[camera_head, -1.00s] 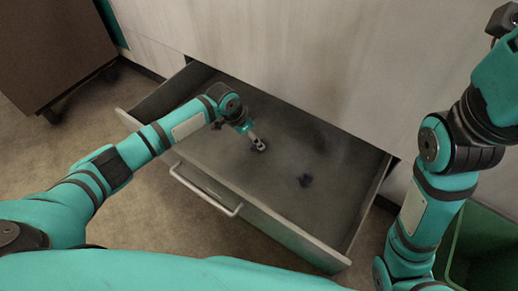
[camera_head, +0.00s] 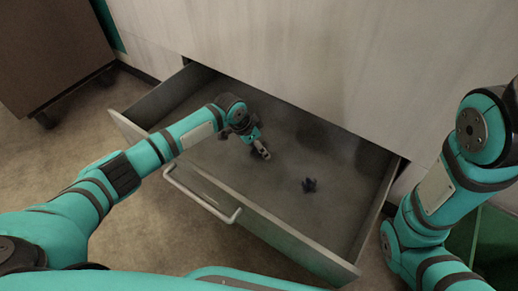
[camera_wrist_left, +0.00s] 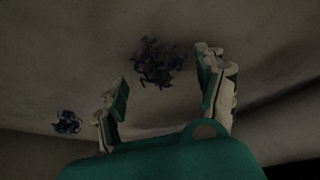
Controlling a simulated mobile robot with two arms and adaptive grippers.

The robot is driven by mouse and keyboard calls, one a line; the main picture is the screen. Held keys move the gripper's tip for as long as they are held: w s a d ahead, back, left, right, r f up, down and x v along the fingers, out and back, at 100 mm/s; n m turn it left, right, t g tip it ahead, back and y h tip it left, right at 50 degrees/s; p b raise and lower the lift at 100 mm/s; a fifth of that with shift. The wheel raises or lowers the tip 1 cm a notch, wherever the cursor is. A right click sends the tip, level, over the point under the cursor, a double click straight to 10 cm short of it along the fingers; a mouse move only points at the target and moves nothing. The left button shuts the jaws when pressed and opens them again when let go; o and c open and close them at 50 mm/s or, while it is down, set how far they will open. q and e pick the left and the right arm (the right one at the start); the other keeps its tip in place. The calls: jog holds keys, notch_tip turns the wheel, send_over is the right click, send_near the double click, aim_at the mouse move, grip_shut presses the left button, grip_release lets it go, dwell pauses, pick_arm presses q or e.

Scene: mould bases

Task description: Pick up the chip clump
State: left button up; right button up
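A dark, spiky chip clump (camera_head: 309,184) lies on the floor of the open drawer (camera_head: 300,243), to the right of my left gripper (camera_head: 264,153) in the head view. My left gripper points down into the drawer. In the left wrist view, its two fingers (camera_wrist_left: 162,83) are spread apart with nothing held. One chip clump (camera_wrist_left: 158,62) shows in the gap just beyond the fingertips, and a smaller-looking clump (camera_wrist_left: 67,122) lies left of the left finger. I cannot tell which of these is the clump in the head view. My right gripper is out of view.
The drawer has raised walls and a bar handle (camera_head: 204,195) on its front. The cabinet face (camera_head: 290,50) rises behind it. A green bin (camera_head: 492,245) stands at the right, and a brown cabinet (camera_head: 50,50) at the far left. Much of the drawer floor is bare.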

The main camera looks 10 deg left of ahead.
pick_arm(q)
jog(key=c, duration=1.1)
jog(key=shift+r, duration=0.1)
